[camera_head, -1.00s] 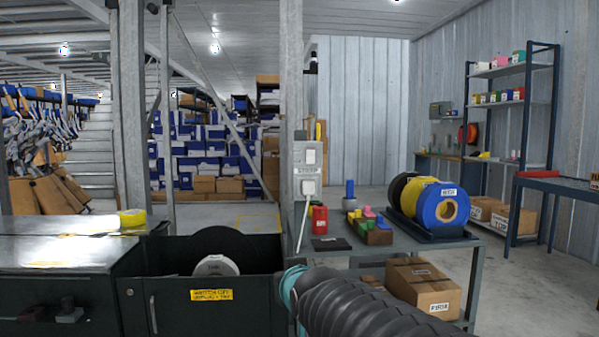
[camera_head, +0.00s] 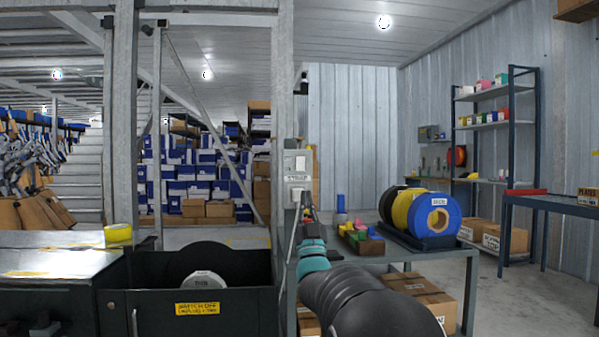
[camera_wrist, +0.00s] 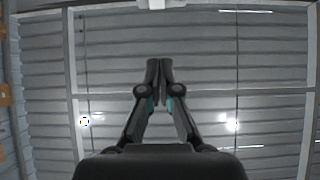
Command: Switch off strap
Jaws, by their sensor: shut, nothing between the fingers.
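A grey switch box (camera_head: 297,158) is fixed to the metal post in the head view. It has a pale rocker switch (camera_head: 300,163) at the top, a label that seems to read STRAP (camera_head: 296,178), and a second pale fitting below that my gripper partly covers. A cable hangs under it. My gripper (camera_head: 305,198) is raised in front of the box's lower part; whether it touches is not clear. In the wrist view my gripper (camera_wrist: 159,72) has its fingers together and empty, pointing at the ceiling. Which way the switch is set cannot be told.
A bench with blue, yellow and black strap reels (camera_head: 436,217) and coloured blocks (camera_head: 361,238) stands right of the post. A dark machine with a yellow label (camera_head: 198,308) and a white reel (camera_head: 203,281) is at the left. Cardboard boxes (camera_head: 421,290) sit under the bench.

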